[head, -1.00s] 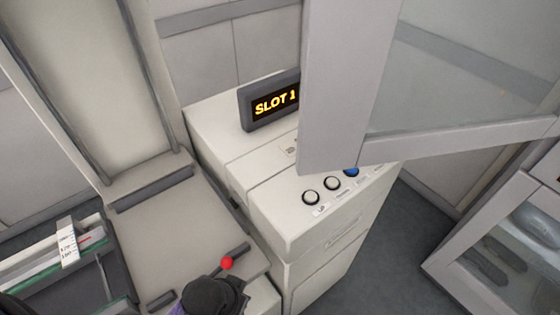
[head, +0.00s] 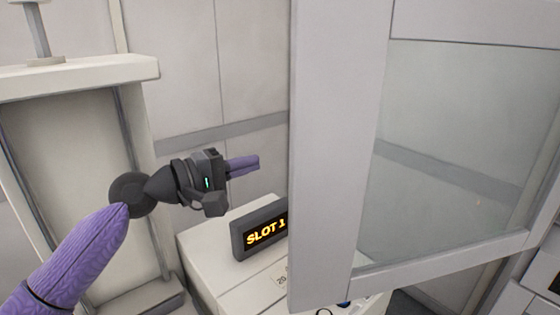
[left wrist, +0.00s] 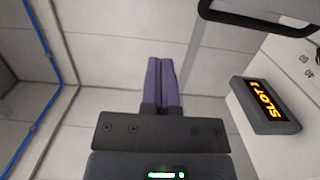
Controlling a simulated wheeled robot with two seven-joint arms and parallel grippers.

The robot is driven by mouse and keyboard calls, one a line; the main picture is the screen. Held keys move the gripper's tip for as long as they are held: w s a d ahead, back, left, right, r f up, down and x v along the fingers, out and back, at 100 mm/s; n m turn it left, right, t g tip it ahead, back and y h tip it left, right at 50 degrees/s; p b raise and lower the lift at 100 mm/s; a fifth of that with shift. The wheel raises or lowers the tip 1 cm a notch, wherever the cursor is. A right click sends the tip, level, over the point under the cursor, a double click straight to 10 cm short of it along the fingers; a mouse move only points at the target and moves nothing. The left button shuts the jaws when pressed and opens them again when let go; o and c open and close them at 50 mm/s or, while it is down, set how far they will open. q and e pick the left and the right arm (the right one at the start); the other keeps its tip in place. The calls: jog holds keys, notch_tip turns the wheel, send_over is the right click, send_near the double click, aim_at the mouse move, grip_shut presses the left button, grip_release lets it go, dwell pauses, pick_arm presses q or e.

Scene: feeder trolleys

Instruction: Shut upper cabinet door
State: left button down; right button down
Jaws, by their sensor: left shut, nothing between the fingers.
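The upper cabinet door (head: 335,150) is a pale grey frame around a glass pane (head: 450,150). It stands open across the right half of the head view. My left gripper (head: 256,163) is to the left of the door's near edge, apart from it in the picture, with its fingers pointing right. Its purple fingers are shut together and empty, as the left wrist view (left wrist: 165,82) also shows. A dark curved bar (left wrist: 250,20), perhaps a handle, shows at the top right of the left wrist view. My right gripper is not in view.
A white cabinet unit (head: 215,270) with a SLOT 1 display (head: 262,235) stands below my left gripper. A tall panelled frame with a ledge (head: 80,75) stands at the left. A light panelled wall (head: 215,80) is behind. Another grey frame (head: 515,305) shows at lower right.

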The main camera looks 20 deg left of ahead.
pick_arm(q)
jog(key=d+p, duration=0.1)
jog(key=d, duration=0.1)
jog(key=d+p, duration=0.3)
jog(key=shift+w+d, duration=0.25)
jog(key=shift+d, duration=0.1)
jog(key=shift+s, duration=0.1)
